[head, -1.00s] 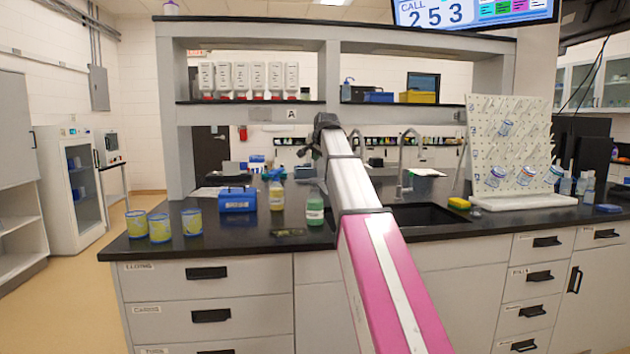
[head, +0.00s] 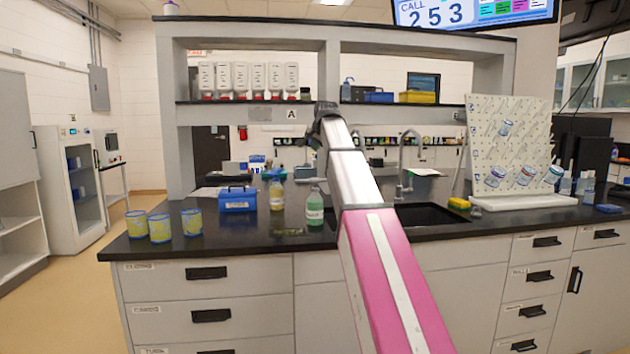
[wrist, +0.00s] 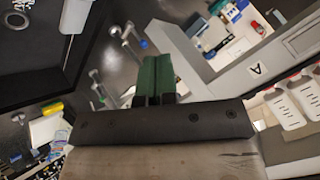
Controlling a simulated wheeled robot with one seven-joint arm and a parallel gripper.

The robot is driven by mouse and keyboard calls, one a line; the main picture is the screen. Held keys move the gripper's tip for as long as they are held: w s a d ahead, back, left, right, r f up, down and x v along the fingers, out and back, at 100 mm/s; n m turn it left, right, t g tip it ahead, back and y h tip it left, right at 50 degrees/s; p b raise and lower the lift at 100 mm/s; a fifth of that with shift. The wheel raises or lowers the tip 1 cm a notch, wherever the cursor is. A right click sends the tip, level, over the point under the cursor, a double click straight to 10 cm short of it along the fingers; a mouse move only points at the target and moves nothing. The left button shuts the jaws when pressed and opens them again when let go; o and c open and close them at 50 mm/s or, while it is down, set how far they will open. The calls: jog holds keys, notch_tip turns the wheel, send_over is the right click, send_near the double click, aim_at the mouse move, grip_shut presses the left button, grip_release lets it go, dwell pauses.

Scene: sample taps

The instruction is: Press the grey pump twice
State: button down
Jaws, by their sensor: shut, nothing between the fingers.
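I cannot pick out a grey pump with certainty. In the wrist view, a grey metal fitting (wrist: 116,31) stands over the dark counter, beyond and left of my fingertips. A green bottle (head: 314,209) with a pale top stands at the counter's front, and a yellow bottle (head: 277,196) stands behind it to the left. My gripper (wrist: 157,74) is shut and empty, its green fingers together. I see no contact with anything.
A row of white dispensers with red bottoms (head: 240,78) hangs above the shelf. A sink (head: 428,214) with a tall faucet (head: 404,160) lies right of my arm. Blue box (head: 238,200) and three yellow-blue cups (head: 160,228) stand left. A drying rack (head: 507,145) stands right.

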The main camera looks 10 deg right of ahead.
aim_at(316, 179)
jog(key=shift+f, duration=0.15)
jog(key=shift+f, duration=4.25)
jog(key=shift+f, duration=0.15)
jog(key=shift+f, duration=0.25)
jog(key=shift+f, duration=0.85)
jog(key=shift+r, duration=1.25)
jog(key=shift+r, duration=2.5)
